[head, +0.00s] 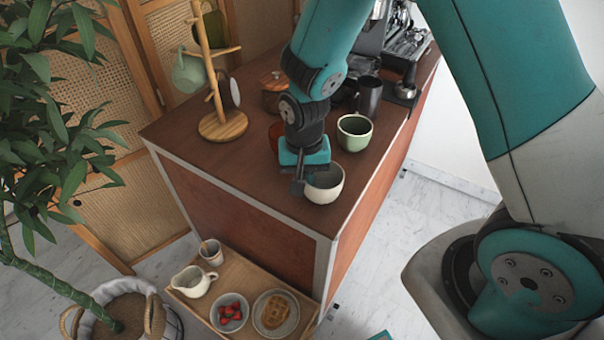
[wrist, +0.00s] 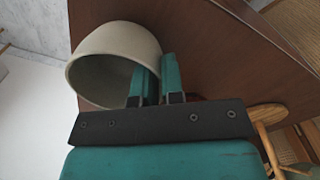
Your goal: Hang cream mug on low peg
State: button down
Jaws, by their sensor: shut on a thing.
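The cream mug (head: 324,188) is at the front corner of the brown cart top, with its opening up. My gripper (head: 298,184) is at its left side and shut on it. In the wrist view the cream mug (wrist: 112,62) lies left of the two teal fingers (wrist: 156,80), which touch its side; the handle is hidden. I cannot tell whether the mug touches the top. The wooden mug tree (head: 222,126) stands at the back left of the cart. A pale green mug (head: 188,72) hangs on its left, and a dark mug with a pale inside (head: 231,94) hangs low on its right.
A green cup (head: 354,133) and a dark cup (head: 369,97) stand behind the cream mug. A lower tray (head: 190,303) holds food dishes. The cart's left front top is clear. A plant (head: 45,165) stands left.

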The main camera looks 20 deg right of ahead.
jog(key=c, duration=1.2)
grip_release()
jog(key=shift+f, duration=0.1)
jog(key=shift+c, duration=0.2)
jog(key=shift+f, duration=0.1)
